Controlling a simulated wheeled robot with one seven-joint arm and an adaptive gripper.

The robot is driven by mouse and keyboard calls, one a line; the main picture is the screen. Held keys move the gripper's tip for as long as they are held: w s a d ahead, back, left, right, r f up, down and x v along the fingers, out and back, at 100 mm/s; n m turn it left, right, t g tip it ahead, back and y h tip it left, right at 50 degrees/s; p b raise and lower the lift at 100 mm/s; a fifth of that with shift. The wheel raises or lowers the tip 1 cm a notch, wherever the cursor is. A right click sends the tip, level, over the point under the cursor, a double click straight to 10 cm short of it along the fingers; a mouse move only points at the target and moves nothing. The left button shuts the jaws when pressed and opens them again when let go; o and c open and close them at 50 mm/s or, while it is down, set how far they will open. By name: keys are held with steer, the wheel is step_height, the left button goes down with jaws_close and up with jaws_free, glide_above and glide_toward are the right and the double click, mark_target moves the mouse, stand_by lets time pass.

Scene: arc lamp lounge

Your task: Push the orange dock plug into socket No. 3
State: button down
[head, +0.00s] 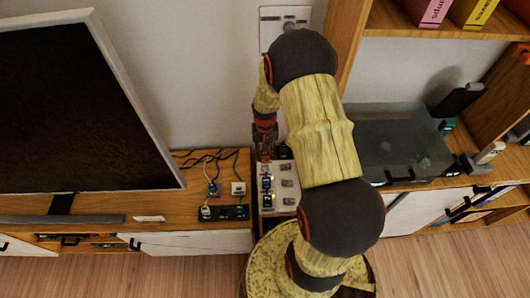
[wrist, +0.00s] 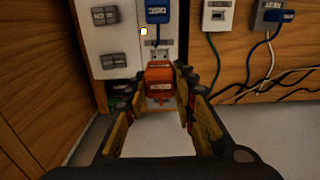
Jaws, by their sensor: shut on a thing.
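The orange dock plug (wrist: 160,82) is between the fingers of my gripper (wrist: 163,72) in the wrist view, its metal tip pointing up the picture at the white socket strip (wrist: 125,38). The tip lies just below a small grey label under a blue plug (wrist: 157,12); I cannot tell whether it has entered a socket. The number there is too small to read. In the head view my gripper (head: 265,150) is at the far end of the white strip (head: 267,212), partly hidden by my arm, and the orange plug is hard to make out.
Grey blocks (wrist: 113,60) sit on the strip left of the plug. A white plug (wrist: 217,15) and a grey one (wrist: 268,14) with cables lie to the right. A television (head: 80,110) stands left; a dark translucent box (head: 390,145) is on the right.

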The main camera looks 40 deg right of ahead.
mark_target(265, 153)
steer(key=shift+f+b, duration=1.05)
steer(key=shift+f, duration=1.05)
steer(key=shift+f+b, duration=0.45)
steer(key=shift+f, duration=1.1)
stand_by(0.6)
steer(key=c, duration=1.4)
jaws_free()
steer(key=shift+r, duration=0.1)
step_height(265, 153, up, 12)
steer(key=shift+f, duration=0.1)
